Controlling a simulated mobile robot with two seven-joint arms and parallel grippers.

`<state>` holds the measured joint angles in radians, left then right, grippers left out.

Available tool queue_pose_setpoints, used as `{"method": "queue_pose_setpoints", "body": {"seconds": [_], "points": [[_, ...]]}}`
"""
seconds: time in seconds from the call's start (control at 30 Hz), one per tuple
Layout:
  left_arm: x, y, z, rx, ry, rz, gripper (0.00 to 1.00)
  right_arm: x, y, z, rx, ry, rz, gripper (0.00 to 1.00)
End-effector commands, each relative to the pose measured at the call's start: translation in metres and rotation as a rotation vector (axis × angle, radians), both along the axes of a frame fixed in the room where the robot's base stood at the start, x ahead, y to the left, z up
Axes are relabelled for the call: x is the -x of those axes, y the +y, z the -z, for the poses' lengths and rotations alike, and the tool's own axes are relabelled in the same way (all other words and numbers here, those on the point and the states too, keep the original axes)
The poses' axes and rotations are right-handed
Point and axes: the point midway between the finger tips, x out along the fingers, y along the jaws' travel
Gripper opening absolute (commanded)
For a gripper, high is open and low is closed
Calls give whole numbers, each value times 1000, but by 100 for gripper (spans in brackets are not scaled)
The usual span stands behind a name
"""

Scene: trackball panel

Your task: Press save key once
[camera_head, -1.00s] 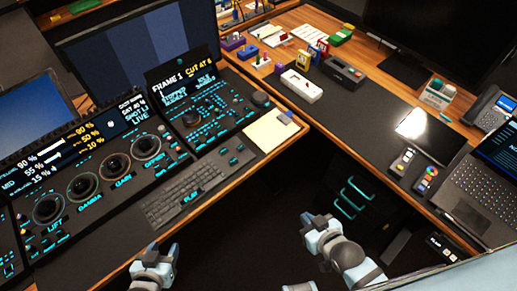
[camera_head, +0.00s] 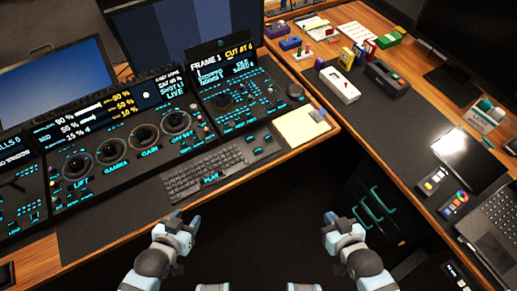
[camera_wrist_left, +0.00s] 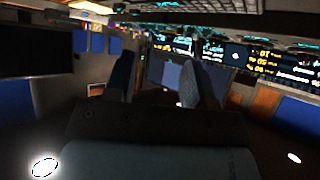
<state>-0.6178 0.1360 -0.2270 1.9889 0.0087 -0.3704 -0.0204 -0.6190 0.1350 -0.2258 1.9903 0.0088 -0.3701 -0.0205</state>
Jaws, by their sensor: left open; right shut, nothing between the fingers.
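The trackball panel (camera_head: 125,168) stands on the desk at the left in the head view, with several dark balls in rings labelled LIFT, GAMMA, GAIN and OFFSET. Small lit keys surround the balls; I cannot read which one is the save key. A second key panel (camera_head: 245,108) with a small screen stands to its right. My left gripper (camera_head: 186,222) is open in front of the desk's near edge, apart from the panel. Its two fingers (camera_wrist_left: 157,75) show spread and empty in the left wrist view. My right gripper (camera_head: 334,222) is shut and empty, over the dark gap between the desks.
A dark keyboard (camera_head: 203,172) lies in front of the panels, with a pale notepad (camera_head: 300,128) to its right. Monitors stand behind the panels. The right-hand desk holds a white box (camera_head: 338,86), a tablet (camera_head: 460,157) and a laptop (camera_head: 497,218).

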Motion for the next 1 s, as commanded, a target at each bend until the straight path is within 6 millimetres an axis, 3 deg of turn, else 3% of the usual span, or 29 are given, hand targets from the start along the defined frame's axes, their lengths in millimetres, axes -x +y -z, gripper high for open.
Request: {"method": "queue_pose_setpoints", "body": {"seconds": [0.03, 0.2, 1.0], "points": [[0, 0, 0, 0, -1, 0, 40, 0, 0, 0, 0, 0, 0, 0], [0, 0, 0, 0, -1, 0, 1, 0, 0, 0, 0, 0, 0, 0], [0, 0, -1, 1, -2, 0, 0, 0, 0, 0, 0, 0, -1, 0]]}}
